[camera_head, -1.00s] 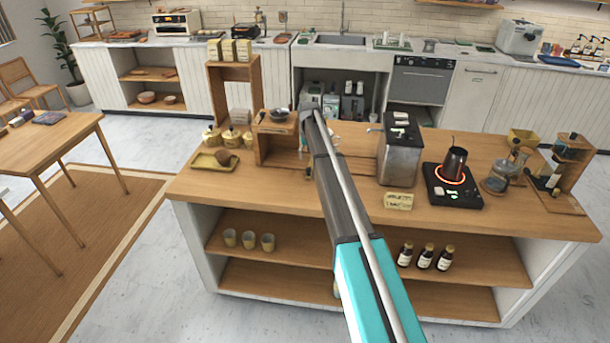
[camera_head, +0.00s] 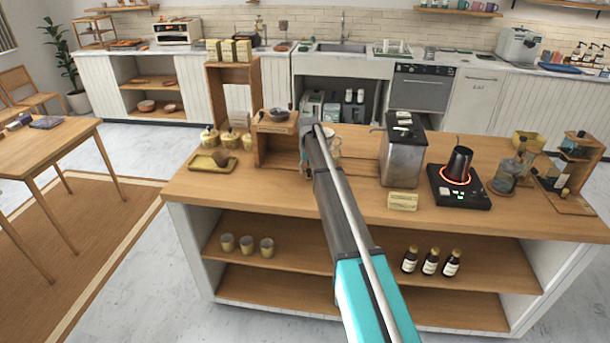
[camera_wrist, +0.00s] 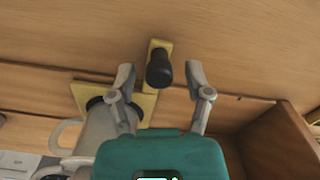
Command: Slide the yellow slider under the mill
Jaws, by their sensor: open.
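The wooden mill (camera_head: 276,145) stands left of the middle of the counter, with a dark round bowl on top and an open front. In the wrist view, a yellow bar with a black knob (camera_wrist: 159,70) runs beside a flat yellow plate (camera_wrist: 148,103); these look like the slider. My gripper (camera_wrist: 160,80) is open, one finger on each side of the knob, with gaps on both sides. A grey vessel with a handle (camera_wrist: 68,137) partly covers the plate.
A steel box-shaped machine (camera_head: 401,155) stands right of my arm, with a small yellow block (camera_head: 402,201) in front. A lit hot plate (camera_head: 447,197) holds a dark pot. A yellow tray (camera_head: 200,164) lies left of the mill. A wooden wall (camera_wrist: 275,140) stands right of my gripper.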

